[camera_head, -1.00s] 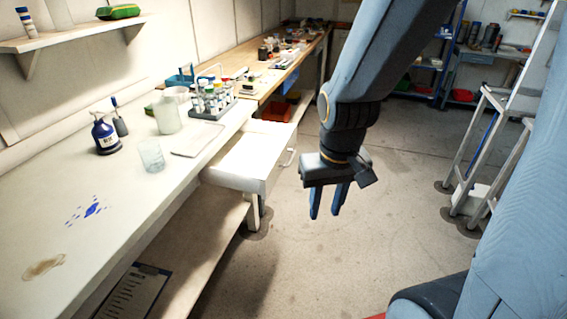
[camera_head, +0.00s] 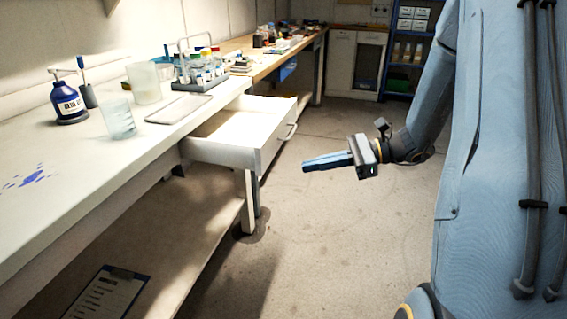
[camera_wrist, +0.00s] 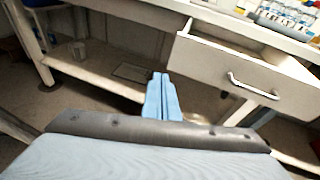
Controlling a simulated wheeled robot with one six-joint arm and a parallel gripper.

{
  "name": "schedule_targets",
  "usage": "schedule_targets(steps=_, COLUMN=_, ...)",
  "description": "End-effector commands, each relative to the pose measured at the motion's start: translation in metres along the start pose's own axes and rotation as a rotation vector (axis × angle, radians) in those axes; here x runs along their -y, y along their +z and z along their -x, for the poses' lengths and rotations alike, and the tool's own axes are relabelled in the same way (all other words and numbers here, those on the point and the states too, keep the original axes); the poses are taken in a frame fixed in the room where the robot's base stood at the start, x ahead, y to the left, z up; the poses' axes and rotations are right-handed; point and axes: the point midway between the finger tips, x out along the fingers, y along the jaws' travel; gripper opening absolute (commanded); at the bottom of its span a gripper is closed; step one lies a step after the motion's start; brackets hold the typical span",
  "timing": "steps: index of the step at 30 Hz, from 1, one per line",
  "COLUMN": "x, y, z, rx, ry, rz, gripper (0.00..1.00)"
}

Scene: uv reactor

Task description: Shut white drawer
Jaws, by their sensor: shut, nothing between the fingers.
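The white drawer (camera_head: 228,148) is pulled out from under the white bench and looks empty. Its silver handle (camera_head: 288,132) is on the front face. In the wrist view the drawer front (camera_wrist: 240,75) fills the upper right, with the handle (camera_wrist: 252,87) crossing it. My gripper (camera_head: 305,165) is shut and empty. It points left, to the right of the drawer front and a little lower than the handle in the head view, apart from it. In the wrist view my fingers (camera_wrist: 162,82) lie left of the handle.
The white bench top (camera_head: 60,190) carries a blue bottle (camera_head: 68,100), a glass beaker (camera_head: 118,118), a white jug (camera_head: 144,82), a tray (camera_head: 178,108) and a tube rack (camera_head: 192,78). A clipboard (camera_head: 108,292) lies on the shelf below. The floor right of the drawer is clear.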

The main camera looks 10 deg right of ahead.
Motion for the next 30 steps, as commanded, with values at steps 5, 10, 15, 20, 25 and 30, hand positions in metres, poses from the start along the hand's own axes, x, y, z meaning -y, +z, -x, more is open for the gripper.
schedule_targets(steps=5, x=0.056, y=-0.029, z=0.031, rx=0.185, ry=-0.176, rz=-0.087, gripper=0.00)
schedule_targets(steps=10, x=0.075, y=-0.034, z=0.048, rx=0.262, ry=-0.244, rz=-0.110, gripper=0.00)
schedule_targets(steps=15, x=0.079, y=-0.029, z=0.038, rx=0.269, ry=-0.247, rz=-0.111, gripper=0.00)
schedule_targets(steps=20, x=0.086, y=-0.022, z=0.011, rx=0.268, ry=-0.244, rz=-0.110, gripper=0.00)
schedule_targets(steps=25, x=0.094, y=-0.013, z=-0.021, rx=0.267, ry=-0.244, rz=-0.110, gripper=0.00)
schedule_targets(steps=30, x=0.102, y=-0.006, z=-0.050, rx=0.267, ry=-0.244, rz=-0.110, gripper=0.00)
